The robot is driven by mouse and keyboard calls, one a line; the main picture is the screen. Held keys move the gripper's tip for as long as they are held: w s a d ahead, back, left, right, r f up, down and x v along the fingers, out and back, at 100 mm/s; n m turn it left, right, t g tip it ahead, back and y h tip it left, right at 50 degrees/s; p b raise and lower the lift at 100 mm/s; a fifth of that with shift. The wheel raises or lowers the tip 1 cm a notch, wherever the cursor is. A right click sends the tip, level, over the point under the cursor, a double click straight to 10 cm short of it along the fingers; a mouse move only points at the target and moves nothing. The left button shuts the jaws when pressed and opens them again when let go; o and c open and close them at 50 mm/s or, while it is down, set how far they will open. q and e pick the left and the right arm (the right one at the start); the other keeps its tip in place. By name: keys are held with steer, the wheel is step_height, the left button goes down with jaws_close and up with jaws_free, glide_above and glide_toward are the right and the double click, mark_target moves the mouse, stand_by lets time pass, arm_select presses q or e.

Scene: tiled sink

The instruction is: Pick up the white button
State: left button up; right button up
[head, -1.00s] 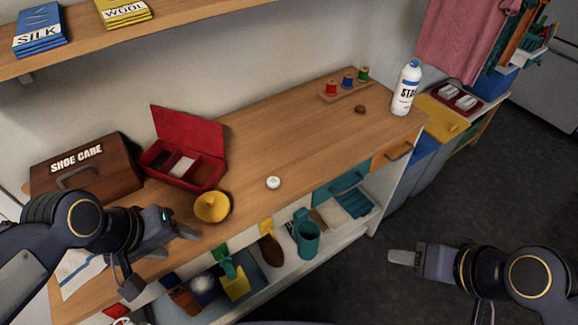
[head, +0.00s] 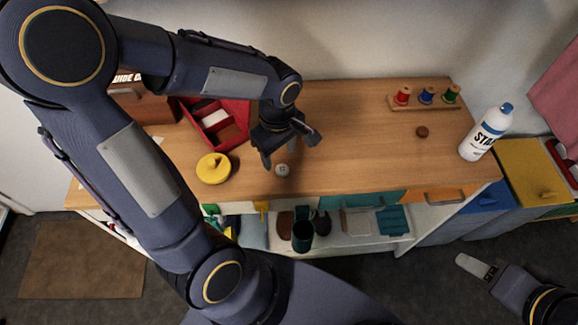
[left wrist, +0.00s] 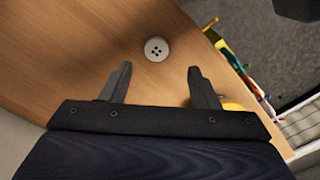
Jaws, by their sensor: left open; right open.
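The white button (head: 282,170) lies flat on the wooden worktop, near its front edge. In the left wrist view the button (left wrist: 157,49) is round with several small holes and lies just beyond the gap between the fingertips. My left gripper (head: 289,152) is above the worktop beside the button, open and empty. Its two fingers show apart in the left wrist view (left wrist: 160,72). My right gripper (head: 474,267) is over the floor at the lower right, away from the worktop, open and empty.
A yellow round object with a knob (head: 213,168) sits left of the button. The worktop between is clear.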

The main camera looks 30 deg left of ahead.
mark_target(282, 169)
arm_select(q)
steer(key=f, duration=0.6)
steer(key=shift+w+d+p, duration=0.2)
steer(key=shift+p, duration=0.1)
steer(key=c, duration=1.1)
